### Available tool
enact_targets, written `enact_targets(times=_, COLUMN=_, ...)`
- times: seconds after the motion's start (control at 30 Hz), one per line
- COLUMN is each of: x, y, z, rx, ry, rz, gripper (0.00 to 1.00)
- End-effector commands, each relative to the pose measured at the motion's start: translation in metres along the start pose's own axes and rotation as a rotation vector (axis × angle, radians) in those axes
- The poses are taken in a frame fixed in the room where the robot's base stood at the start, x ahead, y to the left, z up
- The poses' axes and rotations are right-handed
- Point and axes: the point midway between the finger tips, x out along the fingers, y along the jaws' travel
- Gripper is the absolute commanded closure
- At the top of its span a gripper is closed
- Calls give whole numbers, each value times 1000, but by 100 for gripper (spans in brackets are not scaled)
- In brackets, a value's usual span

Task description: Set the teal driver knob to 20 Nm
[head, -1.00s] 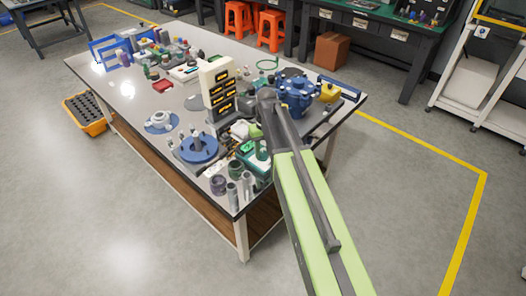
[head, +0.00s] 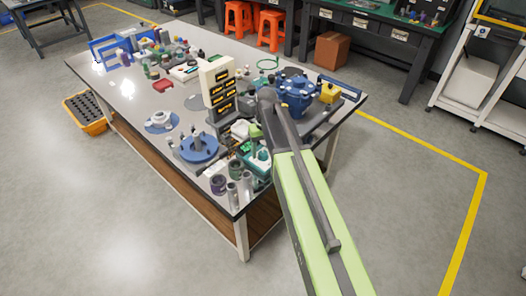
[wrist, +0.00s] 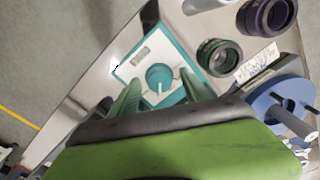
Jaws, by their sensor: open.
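The teal driver (wrist: 134,70) is a box with a pale face, seen beyond my fingers in the wrist view. Its round teal knob (wrist: 158,75) carries a white pointer mark that runs toward the bottom of the picture. The scale numbers are too small to read. My gripper (wrist: 160,98) is open, with one green finger on each side of the knob in the picture. I cannot tell whether either finger touches it. In the head view the driver (head: 258,160) stands near the table's front corner, partly hidden by my arm.
A dark green-ringed cylinder (wrist: 219,57) and a purple-ringed one (wrist: 268,16) stand right of the driver. A blue round flange (wrist: 280,100) is farther right. The grey table (head: 125,90) is crowded at this corner, with bare floor beyond its edge.

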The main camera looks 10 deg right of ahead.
Motion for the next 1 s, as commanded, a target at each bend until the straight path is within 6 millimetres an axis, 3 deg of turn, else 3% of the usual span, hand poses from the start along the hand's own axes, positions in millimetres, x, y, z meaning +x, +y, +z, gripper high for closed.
enact_targets(times=0.27, x=-26, y=0, z=0, rx=0, ry=1, rz=0, gripper=45)
enact_targets(times=0.8, x=-145, y=-1, z=0, rx=-1, ry=0, rz=0, gripper=45)
enact_targets(times=1.0, x=-174, y=-1, z=0, rx=-1, ry=0, rz=0, gripper=45)
